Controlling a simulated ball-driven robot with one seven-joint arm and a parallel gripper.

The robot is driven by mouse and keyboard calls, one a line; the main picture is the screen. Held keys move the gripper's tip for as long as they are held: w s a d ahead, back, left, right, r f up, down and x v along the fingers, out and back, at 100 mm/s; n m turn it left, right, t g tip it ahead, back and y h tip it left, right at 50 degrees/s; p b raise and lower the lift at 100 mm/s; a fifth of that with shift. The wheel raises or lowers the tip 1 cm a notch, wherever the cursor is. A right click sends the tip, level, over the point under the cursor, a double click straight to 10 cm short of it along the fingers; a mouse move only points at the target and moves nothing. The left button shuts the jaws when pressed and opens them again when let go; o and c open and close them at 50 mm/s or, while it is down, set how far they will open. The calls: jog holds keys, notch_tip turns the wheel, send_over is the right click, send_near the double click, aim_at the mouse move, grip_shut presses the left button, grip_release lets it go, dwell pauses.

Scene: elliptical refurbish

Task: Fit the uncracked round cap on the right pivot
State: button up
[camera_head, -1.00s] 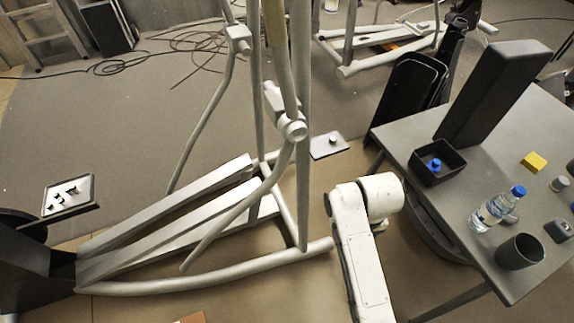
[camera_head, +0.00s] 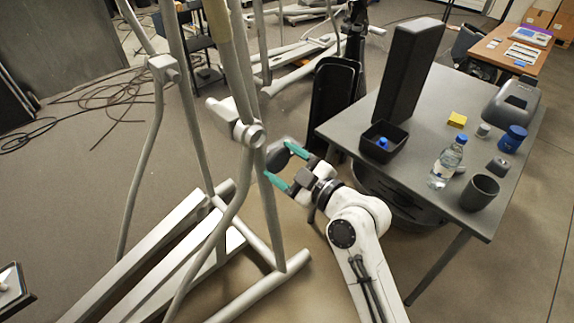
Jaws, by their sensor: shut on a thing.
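My gripper (camera_head: 286,166), with teal fingertips, is shut on a dark round cap (camera_head: 276,156). It holds the cap in the air beside the elliptical's upright, just below and to the right of the right pivot (camera_head: 250,134). The cap is apart from the pivot as far as I can tell. No crack shows on it, but it is small in the view and partly covered by the fingers. The right pivot is a pale round hub on the grey frame. The other pivot (camera_head: 163,66) is farther left and back.
A dark table (camera_head: 420,165) stands at right. On it are a black open box (camera_head: 378,150) holding a blue item, a bottle (camera_head: 443,168), a dark cup (camera_head: 480,192), a yellow block (camera_head: 457,119) and a blue jar (camera_head: 513,138). Cables (camera_head: 100,92) lie on the floor at left.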

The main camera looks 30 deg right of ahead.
jog(key=shift+d+r+t, duration=0.25)
jog(key=shift+r+t, duration=0.05)
jog(key=shift+r, duration=0.3)
jog(key=shift+p+x, duration=0.7)
jog(key=shift+x, duration=1.6)
jog(key=shift+f, duration=0.1)
jog(key=o, duration=0.4)
jog(key=c, duration=0.8)
jog(key=shift+o, duration=0.2)
jog(key=shift+w+a+b, duration=0.15)
jog(key=shift+w+b, duration=0.45)
jog(key=shift+b, duration=0.05)
